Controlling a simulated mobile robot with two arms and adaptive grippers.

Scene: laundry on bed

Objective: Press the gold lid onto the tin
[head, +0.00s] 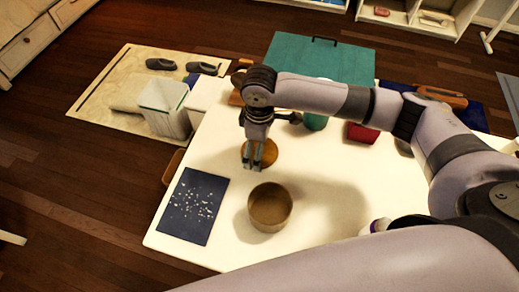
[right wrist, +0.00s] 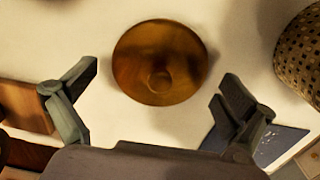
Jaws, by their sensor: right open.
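The gold lid (head: 265,150) is a round disc with a small knob, lying on the white table (head: 310,180). In the right wrist view the lid (right wrist: 160,62) lies flat, ahead of the fingers and between their lines. My right gripper (head: 252,166) is open and empty, pointing down above the lid and partly covering it in the head view. The tin (head: 270,207) is an open, round gold-brown pot standing upright on the table, in front of the lid and apart from it. The tin's speckled side (right wrist: 302,55) shows at the right edge of the wrist view. My left gripper is not in view.
A dark blue sheet with white specks (head: 193,206) lies left of the tin. A teal cup (head: 315,121) and a red item (head: 362,133) are behind, near my right arm. A teal case (head: 325,58) stands at the back. The table around the tin is clear.

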